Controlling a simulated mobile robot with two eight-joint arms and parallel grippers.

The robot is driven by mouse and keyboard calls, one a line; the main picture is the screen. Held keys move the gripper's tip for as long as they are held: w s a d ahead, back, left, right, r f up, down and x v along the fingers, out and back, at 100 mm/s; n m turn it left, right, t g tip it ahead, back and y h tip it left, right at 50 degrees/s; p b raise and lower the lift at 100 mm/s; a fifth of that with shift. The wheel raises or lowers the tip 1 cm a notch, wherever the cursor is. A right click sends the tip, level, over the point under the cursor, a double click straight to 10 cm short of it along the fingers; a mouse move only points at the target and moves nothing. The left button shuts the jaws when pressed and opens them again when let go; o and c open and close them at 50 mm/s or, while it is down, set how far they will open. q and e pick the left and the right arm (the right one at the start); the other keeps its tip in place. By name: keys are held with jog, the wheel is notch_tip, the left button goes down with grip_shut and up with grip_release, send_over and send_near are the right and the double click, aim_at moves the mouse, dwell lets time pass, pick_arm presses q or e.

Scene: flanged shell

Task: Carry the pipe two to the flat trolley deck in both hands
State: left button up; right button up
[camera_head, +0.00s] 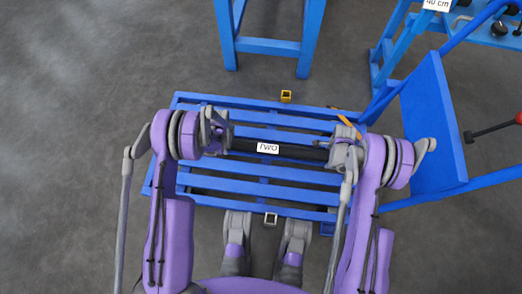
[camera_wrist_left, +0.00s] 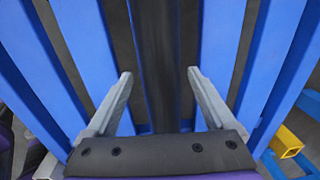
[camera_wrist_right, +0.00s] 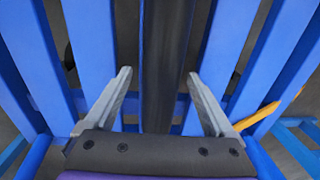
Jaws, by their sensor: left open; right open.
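The pipe two is a black pipe (camera_head: 300,152) with a white label reading TWO. It lies across the blue slatted trolley deck (camera_head: 255,188), running left to right. My left gripper (camera_head: 222,140) is at its left part and my right gripper (camera_head: 335,152) at its right part. In the left wrist view the pipe (camera_wrist_left: 158,60) runs between the open fingers of my left gripper (camera_wrist_left: 160,100), with gaps on both sides. In the right wrist view the pipe (camera_wrist_right: 165,60) runs between the open fingers of my right gripper (camera_wrist_right: 158,100). Whether the pipe touches the slats is unclear.
A yellow square tube end (camera_head: 286,96) sits at the deck's far edge, and a grey one (camera_head: 270,219) at its near edge. A blue upright panel (camera_head: 433,120) stands to the right. A blue frame (camera_head: 268,45) stands behind. Grey floor at left is clear.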

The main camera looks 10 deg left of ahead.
jog(key=shift+r, duration=0.1)
pick_arm(q)
notch_tip(320, 180, up, 12)
jog(key=shift+s, duration=0.4)
pick_arm(e)
notch_tip(320, 180, up, 12)
jog(key=shift+s, duration=0.4)
